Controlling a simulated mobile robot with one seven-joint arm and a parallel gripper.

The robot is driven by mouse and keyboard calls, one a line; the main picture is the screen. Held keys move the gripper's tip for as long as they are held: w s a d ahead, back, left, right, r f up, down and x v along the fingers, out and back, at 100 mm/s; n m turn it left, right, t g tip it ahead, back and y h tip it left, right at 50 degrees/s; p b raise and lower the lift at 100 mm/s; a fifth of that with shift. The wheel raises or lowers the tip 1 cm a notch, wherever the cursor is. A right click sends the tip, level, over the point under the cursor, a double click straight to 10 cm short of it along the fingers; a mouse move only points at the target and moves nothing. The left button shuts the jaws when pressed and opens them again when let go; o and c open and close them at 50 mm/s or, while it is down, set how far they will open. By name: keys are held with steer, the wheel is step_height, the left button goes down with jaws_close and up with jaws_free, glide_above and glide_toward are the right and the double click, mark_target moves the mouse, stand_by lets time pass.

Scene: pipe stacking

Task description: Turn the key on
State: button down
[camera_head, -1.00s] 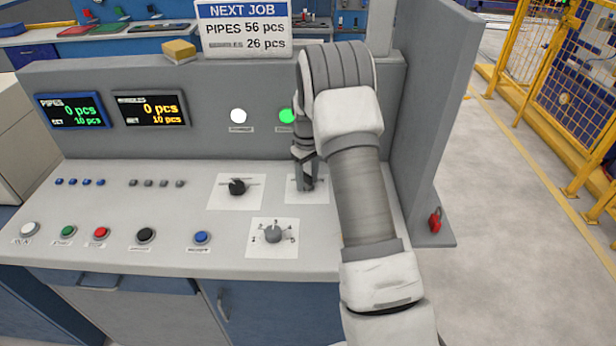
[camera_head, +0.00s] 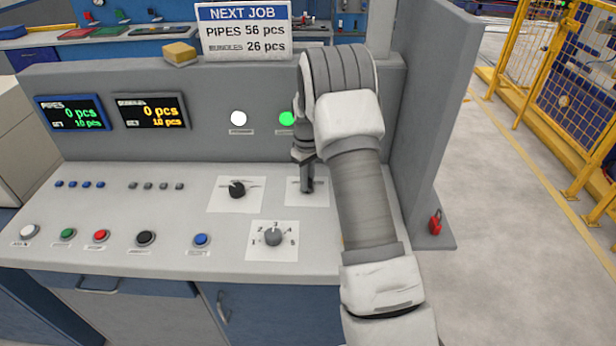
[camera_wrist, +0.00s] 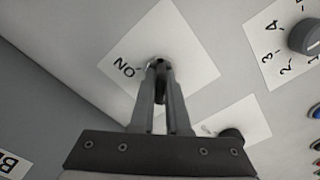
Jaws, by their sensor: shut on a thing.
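The key (camera_wrist: 160,88) shows as a small dark shape between my fingers in the wrist view, mostly hidden by them. It is on a white label plate (camera_wrist: 192,62) marked "ON" at one side; this plate also shows in the head view (camera_head: 320,195). My gripper (camera_head: 307,188) points down at the plate and is shut on the key. Its fingertips also show in the wrist view (camera_wrist: 159,66), close to the plate. The key's exact angle is hard to tell.
A black rotary switch (camera_head: 237,189) lies left of the gripper, and a numbered grey knob (camera_head: 274,236) lies in front. Several push buttons line the panel's front. A green lamp (camera_head: 287,118) is lit behind. A grey side wall (camera_head: 428,120) stands right of my arm.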

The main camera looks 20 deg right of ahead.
steer(key=shift+m, duration=1.8)
steer(key=shift+m, duration=1.7)
steer(key=shift+m, duration=1.7)
